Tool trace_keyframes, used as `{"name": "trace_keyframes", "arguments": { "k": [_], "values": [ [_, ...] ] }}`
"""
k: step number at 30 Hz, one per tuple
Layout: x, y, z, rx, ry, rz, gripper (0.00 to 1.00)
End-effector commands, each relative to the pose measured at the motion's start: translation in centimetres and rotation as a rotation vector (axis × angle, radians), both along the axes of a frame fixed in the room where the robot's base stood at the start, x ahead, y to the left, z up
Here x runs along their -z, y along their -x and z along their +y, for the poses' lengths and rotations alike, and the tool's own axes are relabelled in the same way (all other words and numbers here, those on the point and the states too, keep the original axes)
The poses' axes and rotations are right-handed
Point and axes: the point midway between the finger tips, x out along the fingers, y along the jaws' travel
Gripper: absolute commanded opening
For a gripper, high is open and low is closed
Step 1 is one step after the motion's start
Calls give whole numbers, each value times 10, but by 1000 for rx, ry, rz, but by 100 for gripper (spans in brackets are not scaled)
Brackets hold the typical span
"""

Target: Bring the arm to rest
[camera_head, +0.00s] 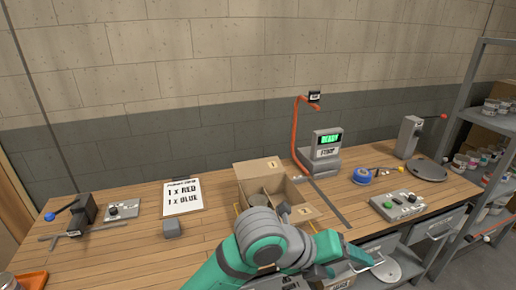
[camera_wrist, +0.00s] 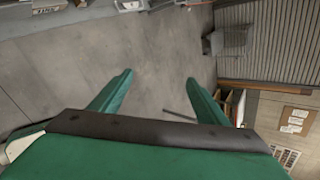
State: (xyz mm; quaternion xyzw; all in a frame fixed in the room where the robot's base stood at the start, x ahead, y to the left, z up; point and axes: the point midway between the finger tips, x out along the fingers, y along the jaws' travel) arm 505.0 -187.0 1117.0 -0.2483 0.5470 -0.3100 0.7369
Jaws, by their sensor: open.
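My arm, green and grey, reaches up from the bottom of the head view in front of the workbench (camera_head: 120,240). Its end lies at the lower right, by the front edge of the bench, and the fingers are hard to make out there. In the wrist view my gripper (camera_wrist: 158,85) shows two green fingers wide apart with nothing between them. Beyond the fingers is bare grey floor.
An open cardboard box (camera_head: 297,187) stands on the bench behind my arm. A scale with a green display (camera_head: 327,142) stands behind it. An order sheet (camera_head: 183,197) lies left. A button panel (camera_head: 398,205) sits right. A metal shelf (camera_head: 478,100) with cans stands far right.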

Motion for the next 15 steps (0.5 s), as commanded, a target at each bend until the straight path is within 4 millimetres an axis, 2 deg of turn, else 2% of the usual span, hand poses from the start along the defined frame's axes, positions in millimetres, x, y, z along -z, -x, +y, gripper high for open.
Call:
{"name": "trace_keyframes", "arguments": {
  "k": [3, 7, 15],
  "values": [
    [-12, -7, -25, -91, 190, 59, 69],
    [-25, -17, -43, -191, 386, 135, 69],
    [-40, -39, -51, -409, 768, 327, 69]
  ]
}}
